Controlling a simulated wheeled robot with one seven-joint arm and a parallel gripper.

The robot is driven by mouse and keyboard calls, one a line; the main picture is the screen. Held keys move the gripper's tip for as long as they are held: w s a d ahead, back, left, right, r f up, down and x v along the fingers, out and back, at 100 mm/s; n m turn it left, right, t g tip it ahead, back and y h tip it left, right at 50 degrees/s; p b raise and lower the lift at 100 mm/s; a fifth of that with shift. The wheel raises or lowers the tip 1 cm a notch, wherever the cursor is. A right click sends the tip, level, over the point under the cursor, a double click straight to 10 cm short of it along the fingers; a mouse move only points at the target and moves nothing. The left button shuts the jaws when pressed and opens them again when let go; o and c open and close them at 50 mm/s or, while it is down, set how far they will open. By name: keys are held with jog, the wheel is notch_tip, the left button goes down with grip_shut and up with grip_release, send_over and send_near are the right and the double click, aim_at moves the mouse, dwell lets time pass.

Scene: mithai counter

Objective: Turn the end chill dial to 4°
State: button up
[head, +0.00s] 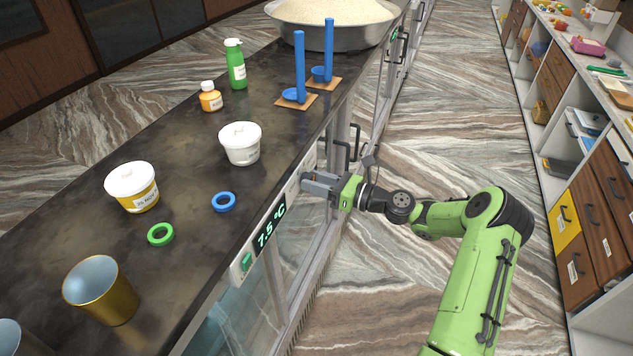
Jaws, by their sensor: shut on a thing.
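My gripper (309,182) reaches the front panel (292,191) of the counter from the right. Its fingers are shut at the right end of that panel, on what appears to be the end chill dial. The dial is hidden behind the fingers, so its pointer and marks cannot be read. A small green control (246,262) sits at the panel's left end.
The dark counter top (195,170) holds tubs, bottles, rings, a brass cup (103,295), blue upright ladles (300,70) and a large pan (335,38). Black door handles (340,155) stick out near my gripper. The marbled floor is clear right of the counter.

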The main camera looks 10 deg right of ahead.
jog(key=shift+n, duration=0.3)
jog(key=shift+n+b, duration=1.15)
jog(key=shift+n, duration=2.35)
jog(key=o, duration=1.1)
jog(key=shift+c, duration=0.2)
jog(key=v, duration=1.5)
jog(key=shift+s+d+f, duration=0.2)
jog(key=shift+s+d, duration=0.05)
